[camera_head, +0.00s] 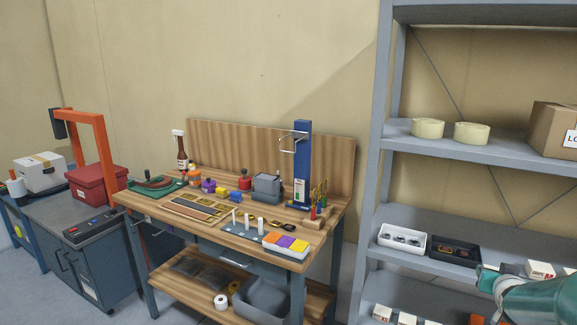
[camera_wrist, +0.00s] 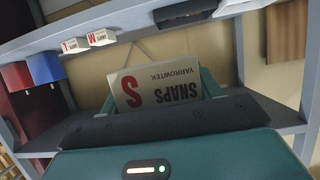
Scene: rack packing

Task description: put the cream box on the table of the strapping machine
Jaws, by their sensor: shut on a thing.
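In the wrist view a cream box (camera_wrist: 165,82) with "SNAPS YARROWTEK" in dark letters and a red "S" sits between the teal fingers of my gripper (camera_wrist: 160,88). The gripper is shut on it, and the lettering appears upside down. The box's lower part is hidden behind the dark gripper body. In the head view the strapping machine (camera_head: 98,150) is an orange arch at the left, over a grey table top (camera_head: 62,212). A red box (camera_head: 97,185) and a white taped box (camera_head: 40,172) are at that machine. My teal arm shows at the lower right, far from it.
A wooden workbench (camera_head: 225,240) with tools and bins stands between the machine and the grey shelf rack (camera_head: 385,150). The rack holds tape rolls (camera_head: 428,128), a cardboard box (camera_head: 555,128), trays and small white boxes. In the wrist view, shelf boards are close around my gripper.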

